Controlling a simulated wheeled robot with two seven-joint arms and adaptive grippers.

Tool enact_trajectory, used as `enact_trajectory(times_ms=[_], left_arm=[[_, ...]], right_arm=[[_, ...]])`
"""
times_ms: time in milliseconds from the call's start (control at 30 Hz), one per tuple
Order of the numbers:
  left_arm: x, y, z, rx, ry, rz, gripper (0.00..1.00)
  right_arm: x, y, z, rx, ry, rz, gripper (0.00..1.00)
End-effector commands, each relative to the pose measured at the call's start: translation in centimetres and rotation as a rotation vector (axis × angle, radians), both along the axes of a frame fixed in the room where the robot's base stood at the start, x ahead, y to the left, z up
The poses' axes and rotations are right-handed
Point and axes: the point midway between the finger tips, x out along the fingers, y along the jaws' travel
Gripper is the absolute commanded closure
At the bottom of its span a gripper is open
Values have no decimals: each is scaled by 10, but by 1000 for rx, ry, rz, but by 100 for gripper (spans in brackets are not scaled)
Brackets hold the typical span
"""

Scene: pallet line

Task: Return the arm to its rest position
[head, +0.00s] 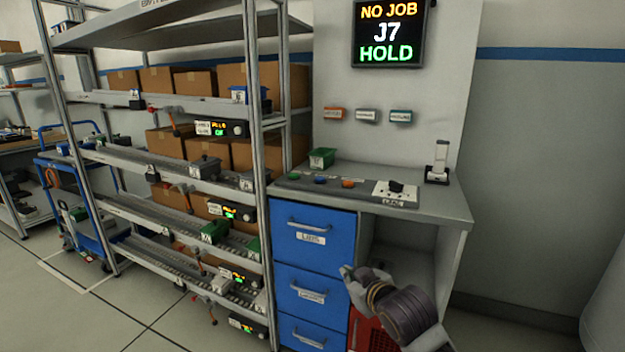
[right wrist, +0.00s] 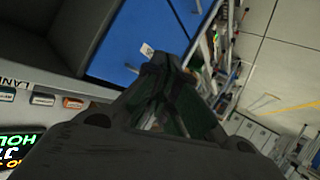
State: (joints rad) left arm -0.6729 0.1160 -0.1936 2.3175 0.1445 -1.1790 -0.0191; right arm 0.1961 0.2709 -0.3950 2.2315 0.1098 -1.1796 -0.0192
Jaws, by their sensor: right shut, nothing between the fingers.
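My right arm comes in at the lower right of the head view, in front of the open bay of the workbench. Its gripper (head: 350,275) points toward the blue drawers and is shut and empty. In the right wrist view the fingers of this gripper (right wrist: 172,65) are together, with the blue drawer front (right wrist: 130,40) beyond them. My left gripper is not in the head view.
The grey workbench (head: 445,205) carries a button panel (head: 345,190), a green bin (head: 321,158) and a small upright device (head: 438,160). Blue drawers (head: 313,255) are below. A shelf rack (head: 262,130) with boxes stands left. A red crate (head: 370,332) is under the bench.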

Motion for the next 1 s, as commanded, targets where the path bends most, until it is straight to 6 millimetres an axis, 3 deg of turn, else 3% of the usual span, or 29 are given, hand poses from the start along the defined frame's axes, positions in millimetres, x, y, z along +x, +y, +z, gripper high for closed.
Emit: enact_trajectory(times_ms=[567,1000], left_arm=[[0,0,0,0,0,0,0],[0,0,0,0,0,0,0]], right_arm=[[-62,-32,-94,128,216,-81,100],[-126,-53,-186,160,421,-159,100]])
